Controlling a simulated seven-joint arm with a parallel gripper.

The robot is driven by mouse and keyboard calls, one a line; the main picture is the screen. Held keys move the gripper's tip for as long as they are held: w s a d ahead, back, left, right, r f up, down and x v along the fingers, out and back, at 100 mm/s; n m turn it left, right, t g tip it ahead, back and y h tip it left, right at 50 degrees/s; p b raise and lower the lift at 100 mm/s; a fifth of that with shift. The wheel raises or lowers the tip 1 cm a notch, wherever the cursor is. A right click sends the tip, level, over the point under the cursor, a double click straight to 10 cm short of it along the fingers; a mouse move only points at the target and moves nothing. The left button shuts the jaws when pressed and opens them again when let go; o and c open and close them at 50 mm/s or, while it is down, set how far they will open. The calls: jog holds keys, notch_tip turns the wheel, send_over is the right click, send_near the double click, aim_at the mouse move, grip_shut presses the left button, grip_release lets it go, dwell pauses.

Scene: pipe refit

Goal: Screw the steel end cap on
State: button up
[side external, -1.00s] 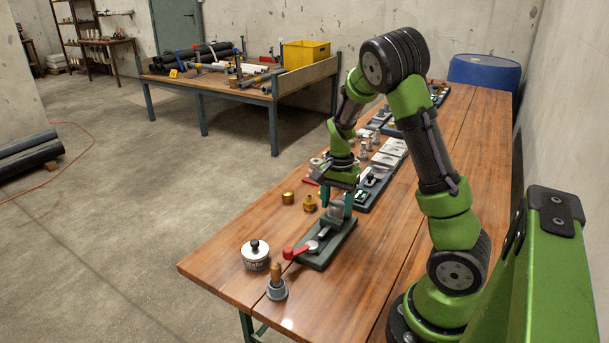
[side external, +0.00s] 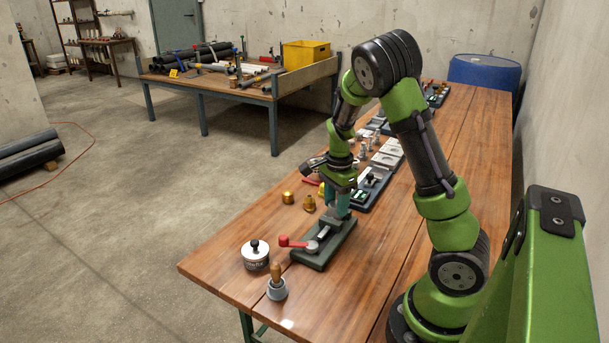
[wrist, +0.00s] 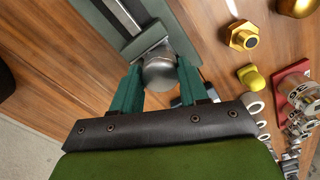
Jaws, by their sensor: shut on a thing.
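The steel end cap (wrist: 160,72) is a grey rounded piece between the two green fingers of my gripper (wrist: 157,85) in the wrist view. My gripper is shut on it, with a finger on each side. The cap is at the end of the pipe held in the dark green fixture (side external: 323,246); the thread between them is hidden. In the side view my gripper (side external: 339,206) is over the far end of that fixture, and the fingers mostly hide the cap. A red-handled lever (side external: 290,242) sits on the fixture.
Brass fittings (side external: 309,203) stand left of the fixture and also show in the wrist view (wrist: 241,36). A white lidded pot (side external: 255,257) and a grey holder with a brass-coloured top (side external: 277,284) stand nearer. The bench's right side (side external: 410,235) is clear.

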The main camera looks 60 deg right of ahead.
jog(key=shift+s+d+m, duration=0.15)
jog(key=shift+d+m, duration=0.1)
jog(key=shift+m, duration=0.05)
jog(key=m, duration=0.5)
jog(key=shift+m, duration=0.4)
jog(key=m, duration=0.5)
jog(key=shift+s+m, duration=0.1)
jog(key=shift+m, duration=0.4)
jog(key=m, duration=0.3)
jog(key=shift+f, duration=0.1)
grip_shut()
jog(key=m, duration=0.3)
